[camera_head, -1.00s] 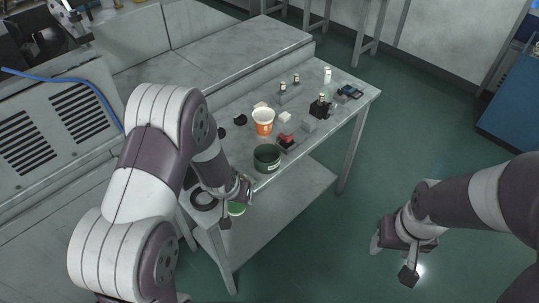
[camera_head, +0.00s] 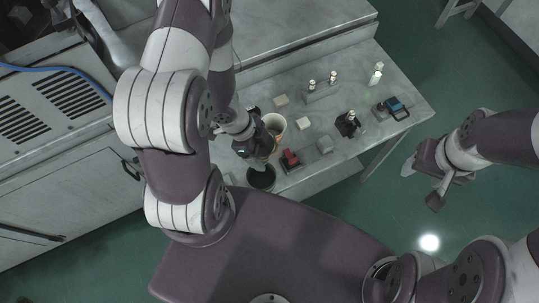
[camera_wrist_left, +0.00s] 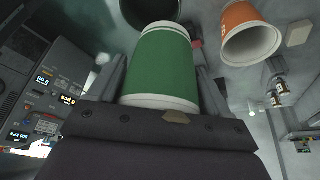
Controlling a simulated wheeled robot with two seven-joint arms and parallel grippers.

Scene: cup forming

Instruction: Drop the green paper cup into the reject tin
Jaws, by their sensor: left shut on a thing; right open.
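The green paper cup (camera_wrist_left: 163,65), with white rims, is between the fingers of my left gripper (camera_wrist_left: 160,85) in the left wrist view. In the head view my left gripper (camera_head: 259,155) is shut over the table beside the dark reject tin (camera_head: 262,179), and mostly hides the cup. The tin's dark round opening (camera_wrist_left: 150,10) lies just beyond the cup in the wrist view, partly covered by it. The cup looks to be outside the tin; its exact height above it is unclear. My right gripper (camera_head: 437,195) is open and empty, off the table's right side.
An orange paper cup (camera_wrist_left: 247,35) with a white rim stands close to my left gripper. A red-and-black item (camera_head: 290,160), pale blocks (camera_head: 303,124), a dark bottle (camera_head: 347,122) and a blue-black item (camera_head: 393,107) are on the metal table (camera_head: 345,85).

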